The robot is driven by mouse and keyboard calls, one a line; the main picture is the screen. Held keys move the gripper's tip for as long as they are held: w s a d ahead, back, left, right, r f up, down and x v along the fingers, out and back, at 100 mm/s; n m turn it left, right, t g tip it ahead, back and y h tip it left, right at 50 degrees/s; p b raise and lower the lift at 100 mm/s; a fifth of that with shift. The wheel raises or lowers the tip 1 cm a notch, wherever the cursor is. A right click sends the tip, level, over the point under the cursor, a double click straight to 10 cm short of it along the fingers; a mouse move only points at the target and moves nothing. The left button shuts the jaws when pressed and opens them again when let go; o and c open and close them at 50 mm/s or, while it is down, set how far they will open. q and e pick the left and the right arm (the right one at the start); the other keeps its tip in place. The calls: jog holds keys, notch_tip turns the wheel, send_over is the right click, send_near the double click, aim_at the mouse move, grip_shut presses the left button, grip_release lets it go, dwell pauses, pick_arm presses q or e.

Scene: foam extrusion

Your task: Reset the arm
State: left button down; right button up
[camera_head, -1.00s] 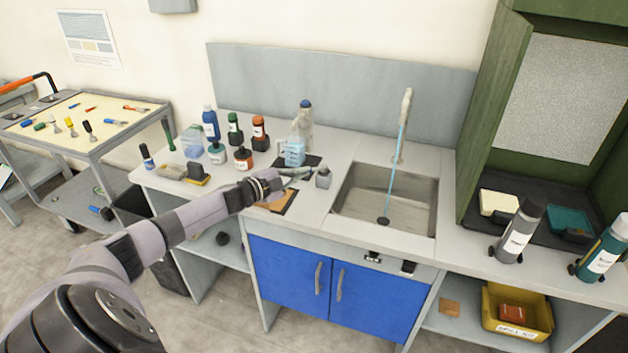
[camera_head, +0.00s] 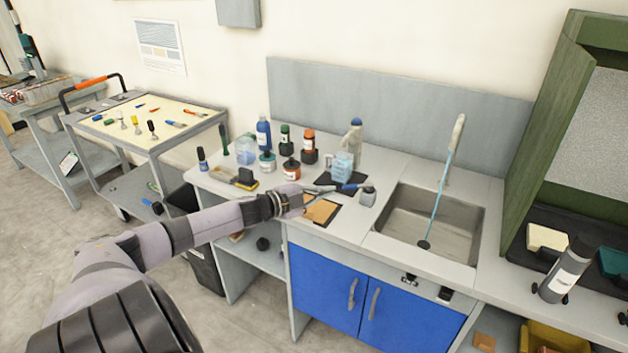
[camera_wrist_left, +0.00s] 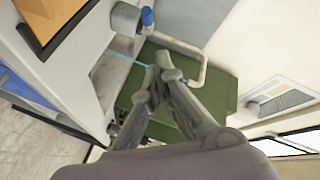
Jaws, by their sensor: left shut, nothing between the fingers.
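My left arm comes in from the left in the head view, and its gripper (camera_head: 322,195) is over the counter, left of the sink (camera_head: 440,222). Its fingers are small and partly hard to make out there. In the left wrist view the gripper (camera_wrist_left: 154,72) is shut, with its fingers together and nothing between them. A brown board (camera_head: 320,211) lies on the counter just below the gripper in the head view. My right gripper is in neither view.
Several bottles, including a blue one (camera_head: 263,134), and a clear jug (camera_head: 343,165) stand on the counter behind the gripper. A tap (camera_head: 456,135) rises behind the sink. A green cabinet (camera_head: 545,110) stands at right. A tool cart (camera_head: 95,150) is at left.

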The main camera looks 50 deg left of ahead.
pick_arm(q)
jog(key=shift+v, duration=1.55)
jog(key=shift+a+r, duration=0.15)
jog(key=shift+r, duration=0.05)
